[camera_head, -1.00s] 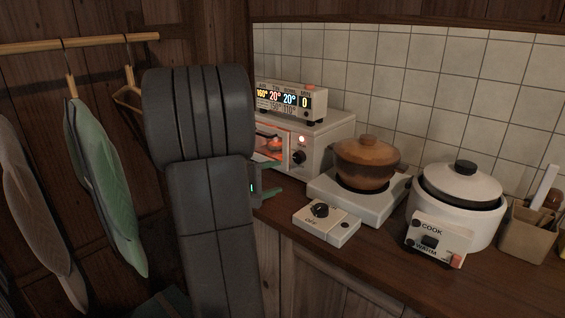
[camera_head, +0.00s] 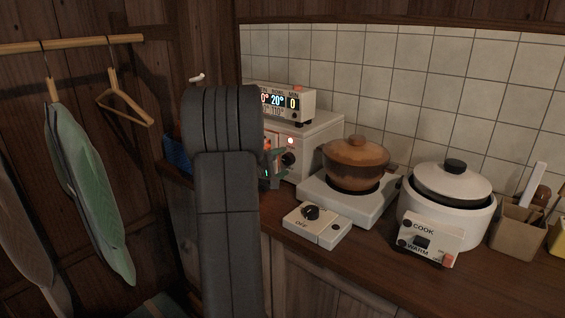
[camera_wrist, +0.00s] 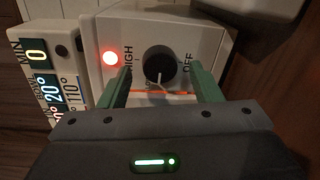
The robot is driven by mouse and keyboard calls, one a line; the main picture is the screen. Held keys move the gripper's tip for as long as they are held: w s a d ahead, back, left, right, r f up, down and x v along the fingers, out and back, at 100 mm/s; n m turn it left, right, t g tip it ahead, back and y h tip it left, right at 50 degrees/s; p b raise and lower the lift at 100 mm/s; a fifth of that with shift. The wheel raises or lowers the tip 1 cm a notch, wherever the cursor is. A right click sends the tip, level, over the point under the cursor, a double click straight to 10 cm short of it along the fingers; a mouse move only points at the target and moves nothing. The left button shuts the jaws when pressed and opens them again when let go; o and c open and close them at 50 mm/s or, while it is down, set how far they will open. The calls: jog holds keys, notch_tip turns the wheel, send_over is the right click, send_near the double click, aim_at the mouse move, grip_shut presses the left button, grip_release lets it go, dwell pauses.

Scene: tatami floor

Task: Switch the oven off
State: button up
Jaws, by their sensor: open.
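The oven (camera_head: 318,138) is a white box at the back left of the counter, partly hidden behind my arm in the head view. Its black knob (camera_wrist: 159,66) shows in the wrist view between the words HIGH and OFF, with its white pointer toward the bottom of the picture, not at OFF. A red lamp (camera_wrist: 110,58) beside the knob is lit. My gripper (camera_wrist: 162,88) is open, its green fingers on either side of the knob in the wrist view. I cannot tell whether they touch it. In the head view the gripper (camera_head: 278,160) is at the oven front.
A display box (camera_head: 290,103) stands on the oven. A hot plate (camera_head: 346,206) bears a brown pot (camera_head: 355,165), with a control box marked OFF (camera_head: 317,226) in front. A white rice cooker (camera_head: 446,210) stands right. Clothes hang at left.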

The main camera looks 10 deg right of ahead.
jog(key=shift+w+d, duration=0.35)
jog(key=shift+d, duration=0.1)
jog(key=c, duration=1)
